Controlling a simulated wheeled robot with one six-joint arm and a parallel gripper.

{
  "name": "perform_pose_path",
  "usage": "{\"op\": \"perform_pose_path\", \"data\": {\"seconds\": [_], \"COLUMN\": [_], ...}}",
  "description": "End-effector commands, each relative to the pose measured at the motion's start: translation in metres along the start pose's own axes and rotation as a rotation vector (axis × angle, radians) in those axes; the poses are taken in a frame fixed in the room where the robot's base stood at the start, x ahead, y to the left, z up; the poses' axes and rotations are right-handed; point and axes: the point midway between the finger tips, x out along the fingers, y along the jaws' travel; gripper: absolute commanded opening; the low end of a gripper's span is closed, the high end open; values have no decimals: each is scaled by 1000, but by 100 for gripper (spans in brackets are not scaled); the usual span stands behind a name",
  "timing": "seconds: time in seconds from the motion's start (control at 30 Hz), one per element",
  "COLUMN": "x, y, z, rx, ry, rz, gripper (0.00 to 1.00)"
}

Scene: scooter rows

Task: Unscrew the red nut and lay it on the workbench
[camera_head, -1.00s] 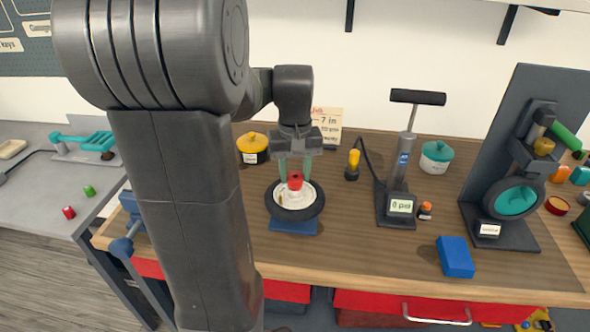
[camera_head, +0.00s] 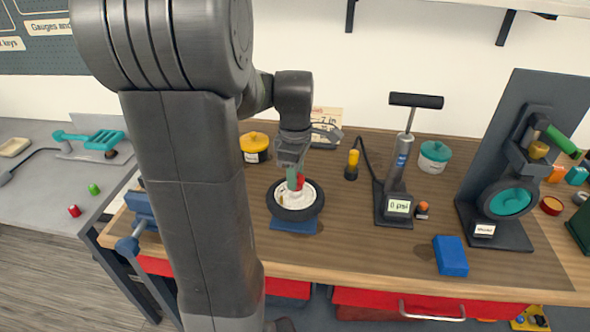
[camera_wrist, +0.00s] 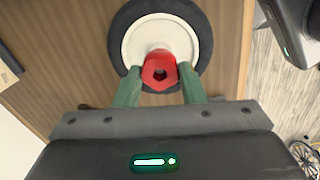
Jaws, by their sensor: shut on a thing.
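The red nut (camera_wrist: 160,71) sits at the centre of a white wheel hub with a black tyre (camera_wrist: 188,38) in the wrist view. My gripper (camera_wrist: 160,82) is shut on the nut, with a green finger on each side of it. In the head view the gripper (camera_head: 296,178) comes down from above onto the red nut (camera_head: 300,182), which a finger partly hides. The wheel (camera_head: 298,212) lies flat on a blue base (camera_head: 293,225) on the wooden workbench (camera_head: 345,248). Whether the nut is still on a thread cannot be seen.
A pump with a gauge (camera_head: 398,207) stands right of the wheel. A yellow-lidded pot (camera_head: 254,148), a teal-lidded pot (camera_head: 434,157) and a blue block (camera_head: 451,256) are on the bench. A blue vise (camera_head: 138,215) is at the left edge. Bench between wheel and block is clear.

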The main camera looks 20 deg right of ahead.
Motion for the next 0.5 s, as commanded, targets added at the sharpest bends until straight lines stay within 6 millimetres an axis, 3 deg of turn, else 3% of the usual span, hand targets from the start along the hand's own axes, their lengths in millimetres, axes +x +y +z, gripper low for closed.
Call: {"op": "perform_pose_path", "data": {"seconds": [0.5], "x": [-1], "y": [1], "z": [0], "rx": [-567], "ry": [-2], "rz": [3], "gripper": [15]}}
